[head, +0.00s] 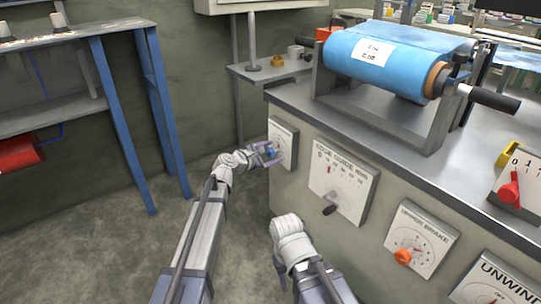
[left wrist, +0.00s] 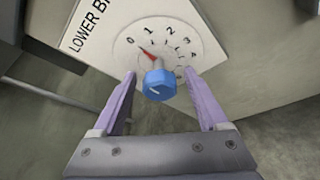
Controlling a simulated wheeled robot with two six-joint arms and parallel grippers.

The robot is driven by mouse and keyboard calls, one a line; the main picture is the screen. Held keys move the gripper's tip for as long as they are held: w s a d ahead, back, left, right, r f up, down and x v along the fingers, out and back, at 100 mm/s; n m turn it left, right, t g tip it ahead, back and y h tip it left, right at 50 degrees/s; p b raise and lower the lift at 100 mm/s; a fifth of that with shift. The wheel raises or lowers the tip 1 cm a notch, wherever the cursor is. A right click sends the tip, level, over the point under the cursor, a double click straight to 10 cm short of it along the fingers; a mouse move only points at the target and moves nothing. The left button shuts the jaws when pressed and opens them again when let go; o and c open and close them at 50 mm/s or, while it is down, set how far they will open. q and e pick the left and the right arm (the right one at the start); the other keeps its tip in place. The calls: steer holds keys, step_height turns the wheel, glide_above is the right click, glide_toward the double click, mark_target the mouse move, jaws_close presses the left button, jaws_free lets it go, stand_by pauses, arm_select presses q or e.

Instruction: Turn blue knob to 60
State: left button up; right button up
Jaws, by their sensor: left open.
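The blue knob (left wrist: 159,85) sits on a white dial plate (left wrist: 190,45) lettered "LOWER B…", the rest cut off. Digits 0 to 4 show on its scale. A red pointer (left wrist: 148,54) points near 0, toward the gap between 0 and 1. In the head view the knob (head: 271,153) is small and partly covered by my left gripper (head: 268,155). My left gripper is open, one finger on each side of the knob, with gaps in the left wrist view (left wrist: 160,88). My right arm's end (head: 291,240) is low in the head view; its fingers cannot be made out.
The cabinet front also carries an edge guide panel (head: 342,186), an upper brake panel with an orange knob (head: 403,257) and an unwind panel (head: 490,285). A blue film roll (head: 385,62) lies on top. A blue-legged table (head: 112,100) stands left. Floor between is clear.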

arm_select(q)
jaws_close()
stand_by(0.6)
